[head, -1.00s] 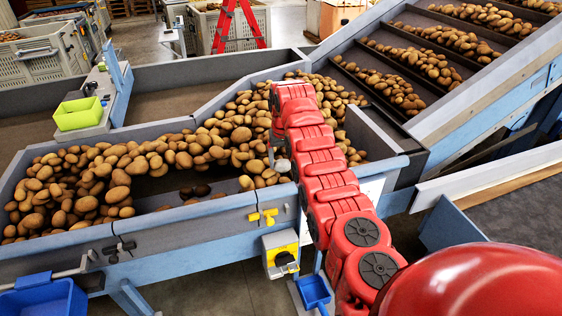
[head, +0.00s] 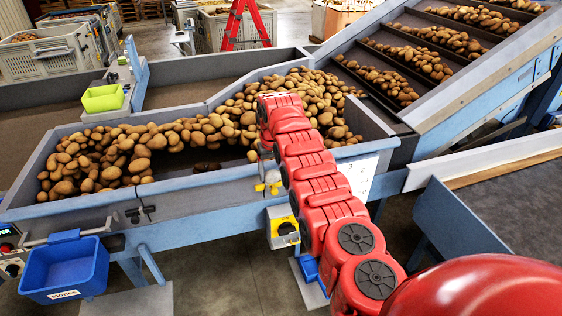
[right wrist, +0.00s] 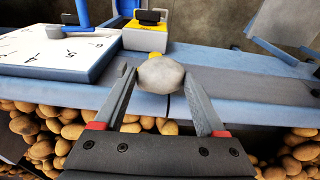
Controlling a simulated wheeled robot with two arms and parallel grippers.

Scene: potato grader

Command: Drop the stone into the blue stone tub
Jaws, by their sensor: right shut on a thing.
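The blue stone tub (head: 62,272) hangs at the near left of the grader in the head view, with a white "stones" label on its front. My right gripper (head: 264,168) is over the near rim of the potato trough, to the right of the tub and well apart from it. In the right wrist view, its fingers are shut on a pale, rounded stone (right wrist: 160,75) held at the fingertips above the trough's edge. In the head view the stone is mostly hidden by the arm. My left gripper is not in view.
Potatoes (head: 190,132) fill much of the trough (head: 190,182). A yellow switch box (head: 283,228) and a smaller blue container (head: 308,268) are below the right gripper. A green tray (head: 103,98) stands on the far side. A sloped conveyor (head: 440,60) rises at right.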

